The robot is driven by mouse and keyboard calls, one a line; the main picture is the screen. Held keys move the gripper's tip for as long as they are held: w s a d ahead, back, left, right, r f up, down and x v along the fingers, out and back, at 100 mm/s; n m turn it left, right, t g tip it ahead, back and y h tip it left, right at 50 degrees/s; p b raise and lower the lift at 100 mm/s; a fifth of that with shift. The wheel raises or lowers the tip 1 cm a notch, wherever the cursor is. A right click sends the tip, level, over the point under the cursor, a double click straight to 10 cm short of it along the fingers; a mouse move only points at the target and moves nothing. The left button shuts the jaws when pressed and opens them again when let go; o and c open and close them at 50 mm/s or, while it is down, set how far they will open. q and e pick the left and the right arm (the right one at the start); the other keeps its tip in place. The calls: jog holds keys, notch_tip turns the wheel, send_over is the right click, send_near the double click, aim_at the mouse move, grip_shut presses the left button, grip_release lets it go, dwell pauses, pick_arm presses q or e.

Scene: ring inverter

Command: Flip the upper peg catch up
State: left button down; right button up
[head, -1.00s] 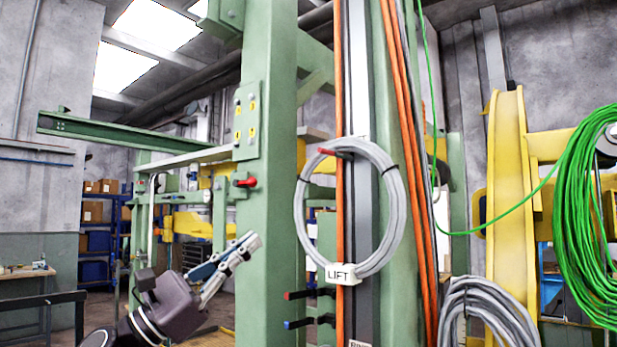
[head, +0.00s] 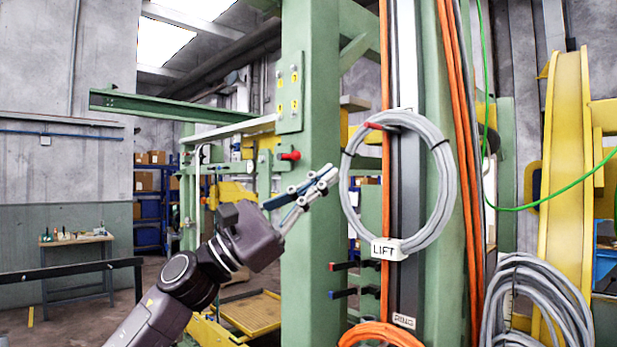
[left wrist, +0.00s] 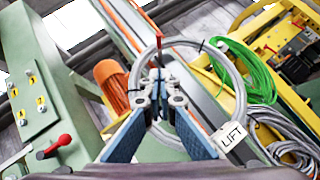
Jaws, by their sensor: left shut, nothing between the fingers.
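A red-tipped upper peg (head: 373,126) sticks out of the rail on the green column, and a coil of grey hose (head: 447,190) hangs from it with a white LIFT tag (head: 386,249). In the left wrist view the red peg (left wrist: 159,42) stands above the fingertips, at the top of the coil (left wrist: 238,75). I cannot make out the position of its catch. My left gripper (head: 328,178) is shut and empty, left of the coil and lower than the peg in the head view. In the left wrist view its fingertips (left wrist: 168,88) appear in front of the coil's opening. My right gripper is out of view.
A red-handled lever (head: 290,156) sits on the green post left of the coil. Red-tipped (head: 334,267) and blue-tipped (head: 334,294) pegs stick out lower down. Orange hoses (head: 465,200) run down the right side. An orange coil (head: 380,335) hangs below.

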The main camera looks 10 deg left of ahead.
aim_at(373, 126)
pick_arm(q)
jog(key=shift+d+r+p, duration=0.95)
jog(key=shift+d+r, duration=0.3)
jog(key=shift+r, duration=0.25)
jog(key=shift+d+r+p, duration=0.95)
jog(key=shift+d+r, duration=0.25)
jog(key=shift+r, duration=0.25)
jog(key=shift+w, duration=0.15)
